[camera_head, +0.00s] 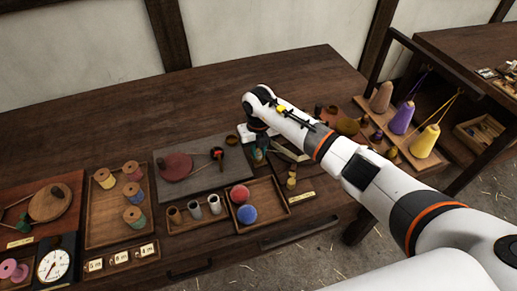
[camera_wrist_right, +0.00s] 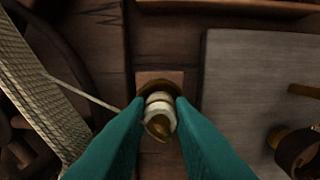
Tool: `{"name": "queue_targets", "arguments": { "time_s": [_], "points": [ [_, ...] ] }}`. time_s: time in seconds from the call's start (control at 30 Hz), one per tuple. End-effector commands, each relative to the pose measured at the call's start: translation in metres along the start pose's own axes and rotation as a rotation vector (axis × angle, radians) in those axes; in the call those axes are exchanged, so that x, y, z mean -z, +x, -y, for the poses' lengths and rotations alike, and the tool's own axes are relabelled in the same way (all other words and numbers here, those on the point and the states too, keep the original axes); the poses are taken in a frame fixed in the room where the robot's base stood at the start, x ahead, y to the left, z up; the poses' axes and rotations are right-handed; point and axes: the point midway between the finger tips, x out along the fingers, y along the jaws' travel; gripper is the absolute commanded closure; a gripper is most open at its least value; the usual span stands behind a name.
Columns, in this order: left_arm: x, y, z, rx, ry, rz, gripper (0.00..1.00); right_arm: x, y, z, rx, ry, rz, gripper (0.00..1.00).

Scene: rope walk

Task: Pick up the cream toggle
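The cream toggle (camera_wrist_right: 160,103) shows in the right wrist view as a small cream ringed piece with a brass-brown near end. It stands between the teal fingertips of my right gripper (camera_wrist_right: 161,110), and no gap shows on either side, so the fingers look shut on it. A small wooden square (camera_wrist_right: 160,77) lies just beyond it. In the head view my right gripper (camera_head: 259,156) points down at the bench beside the grey board, and the toggle is hidden there. My left gripper is not in view.
The grey board (camera_head: 200,185) with a red disc lies left of the gripper. A tray with red and blue balls (camera_head: 244,213) is in front. Cones of yarn (camera_head: 425,141) stand on a rack at right. The bench's back left (camera_head: 130,125) is clear.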

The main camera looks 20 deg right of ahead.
Motion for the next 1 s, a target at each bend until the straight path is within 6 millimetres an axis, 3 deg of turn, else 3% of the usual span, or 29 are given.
{"name": "queue_targets", "arguments": {
  "time_s": [0.33,1.0],
  "points": [
    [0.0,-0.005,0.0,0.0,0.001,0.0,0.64,0.0,-0.006,0.0,0.0,0.0,0.0,0.92],
    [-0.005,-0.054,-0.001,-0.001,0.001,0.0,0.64,0.0,-0.073,0.0,-0.001,0.0,0.0,0.92]
  ]
}}
